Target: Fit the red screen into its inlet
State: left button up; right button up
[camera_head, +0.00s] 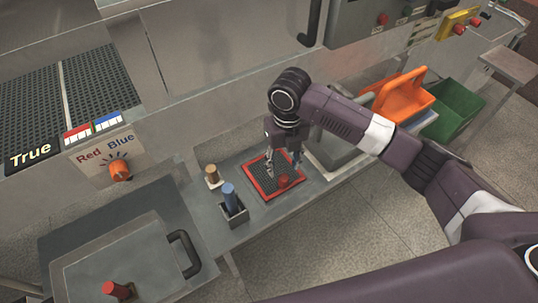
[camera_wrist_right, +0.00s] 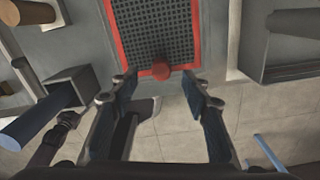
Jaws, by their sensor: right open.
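The red screen (camera_head: 262,181), a dark mesh in a red frame, lies flat on the grey ledge. A red knob (camera_head: 283,181) stands at its near edge. The right wrist view also shows the screen (camera_wrist_right: 156,28) and its knob (camera_wrist_right: 161,71). My right gripper (camera_head: 287,164) is open and points down over the screen. In its wrist view, the fingertips (camera_wrist_right: 159,84) are spread on either side of the knob, with a gap and nothing held. I cannot make out which opening is the inlet. My left gripper is not in view.
A blue-handled piece stands in a small holder (camera_head: 235,217), left of the screen, near a brown peg (camera_head: 213,176). A grey tray (camera_head: 335,152) lies to the right, with orange (camera_head: 403,95) and green (camera_head: 455,110) bins beyond. A lidded box (camera_head: 120,262) stands at lower left.

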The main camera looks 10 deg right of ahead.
aim_at(284, 177)
jog(key=shift+w+d, duration=0.2)
jog(key=shift+w, duration=0.2)
jog(key=shift+s+f, duration=0.25)
jog(key=shift+s+f+p, duration=0.45)
jog(key=shift+s+f, duration=0.1)
jog(key=shift+s, duration=0.2)
notch_tip(284, 177, down, 2)
jog(key=shift+f+p, duration=0.2)
jog(key=shift+p, duration=0.5)
jog(key=shift+w+f, duration=0.2)
jog(key=shift+f, duration=1.2)
jog(key=c, duration=0.7)
jog(key=shift+c, duration=1.2)
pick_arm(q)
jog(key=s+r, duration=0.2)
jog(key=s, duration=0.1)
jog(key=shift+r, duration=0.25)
pick_arm(e)
grip_shut()
